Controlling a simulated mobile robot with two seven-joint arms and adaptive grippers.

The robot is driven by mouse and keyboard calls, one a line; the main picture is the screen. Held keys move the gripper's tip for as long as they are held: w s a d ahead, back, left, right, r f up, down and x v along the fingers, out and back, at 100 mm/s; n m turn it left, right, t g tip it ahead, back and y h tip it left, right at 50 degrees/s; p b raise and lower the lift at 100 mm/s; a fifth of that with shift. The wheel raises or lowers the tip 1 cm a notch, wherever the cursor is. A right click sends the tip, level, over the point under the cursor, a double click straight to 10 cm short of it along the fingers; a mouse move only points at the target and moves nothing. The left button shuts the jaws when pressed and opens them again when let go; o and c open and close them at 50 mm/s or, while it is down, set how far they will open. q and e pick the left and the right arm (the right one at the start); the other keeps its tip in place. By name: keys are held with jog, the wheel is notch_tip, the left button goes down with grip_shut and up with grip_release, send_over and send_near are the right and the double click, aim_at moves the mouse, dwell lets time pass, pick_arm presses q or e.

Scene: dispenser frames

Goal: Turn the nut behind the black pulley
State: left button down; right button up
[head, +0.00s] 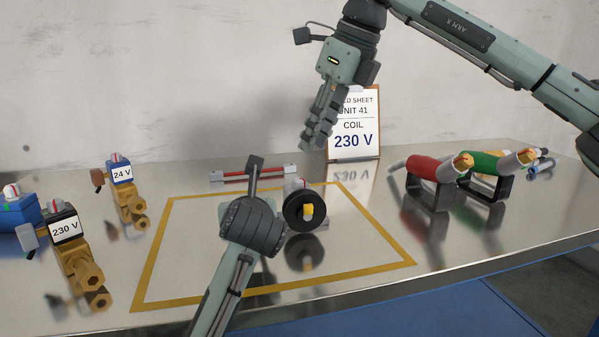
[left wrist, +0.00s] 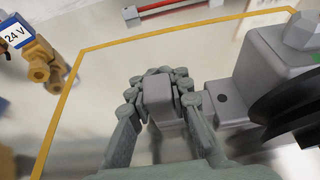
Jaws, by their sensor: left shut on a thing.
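The black pulley (head: 294,222) with a yellow centre stands inside the yellow outline on the shiny bench. It also shows at the right edge of the left wrist view (left wrist: 283,108), in front of a grey body (left wrist: 262,62). My left gripper (left wrist: 158,84) is shut on a grey blocky piece, seemingly the nut (left wrist: 158,98), to the left of that body. In the head view, my left wrist hides this grip. My right gripper (head: 310,145) hangs in the air before the sign, apart from everything; its fingers overlap, so its opening is unclear.
A blue 24 V valve (head: 121,174) and a black 230 V valve (head: 66,228) with brass bodies stand at the left. A red tool (head: 428,168) and a green tool (head: 486,164) rest in holders at the right. A "COIL 230 V" sign (head: 353,140) stands behind.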

aim_at(299, 178)
jog(key=x, duration=0.8)
grip_shut()
